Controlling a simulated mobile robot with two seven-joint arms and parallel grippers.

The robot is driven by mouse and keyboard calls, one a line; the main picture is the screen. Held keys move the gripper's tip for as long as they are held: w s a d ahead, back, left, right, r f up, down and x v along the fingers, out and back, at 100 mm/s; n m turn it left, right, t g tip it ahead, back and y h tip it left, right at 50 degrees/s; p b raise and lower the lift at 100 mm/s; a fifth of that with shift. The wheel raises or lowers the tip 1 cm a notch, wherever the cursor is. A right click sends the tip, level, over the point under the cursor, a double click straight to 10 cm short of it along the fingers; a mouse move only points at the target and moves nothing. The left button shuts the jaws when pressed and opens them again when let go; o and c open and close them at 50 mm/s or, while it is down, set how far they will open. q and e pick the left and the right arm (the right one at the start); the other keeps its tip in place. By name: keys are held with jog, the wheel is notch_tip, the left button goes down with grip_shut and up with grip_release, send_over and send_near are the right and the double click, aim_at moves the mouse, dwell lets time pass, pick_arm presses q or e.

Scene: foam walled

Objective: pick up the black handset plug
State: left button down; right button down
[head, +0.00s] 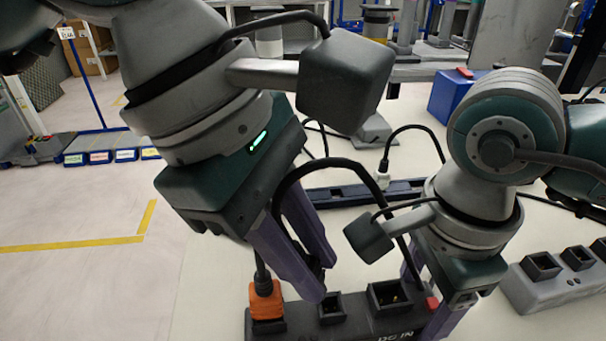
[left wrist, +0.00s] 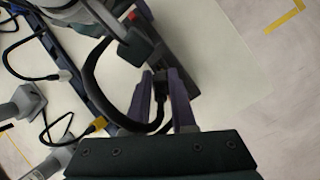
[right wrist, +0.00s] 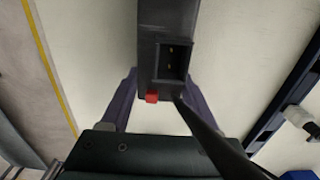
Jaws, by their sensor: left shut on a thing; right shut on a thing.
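The black handset plug (left wrist: 160,88) is between the purple fingers of my left gripper (left wrist: 163,73), which is shut on it. A black cable arcs away from it. In the head view my left gripper (head: 322,280) is just above the black socket strip (head: 285,318), by an open square socket (head: 331,306); the fingers mostly hide the plug there. I cannot tell whether the plug touches the strip. My right gripper (right wrist: 160,85) is shut on the strip's end, one finger on each side, beside a red switch (right wrist: 152,96) and the larger DC IN socket (right wrist: 173,62).
An orange plug (head: 266,300) sits in the strip's left end. A grey socket block (head: 560,285) stands on the pale table at the right. A dark blue rail (head: 345,195) with a white plug (head: 382,180) and a blue box (head: 455,95) are behind.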

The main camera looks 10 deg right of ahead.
pick_arm(q)
jog(key=v, duration=0.9)
jog(key=shift+s, duration=0.2)
jog(key=a+r+y, duration=0.2)
jog(key=a+y, duration=0.1)
jog(key=a, duration=1.7)
jog(key=shift+s, duration=0.5)
pick_arm(e)
jog(key=shift+c, duration=0.2)
grip_release()
jog(key=shift+r, duration=0.1)
notch_tip(320, 180, up, 12)
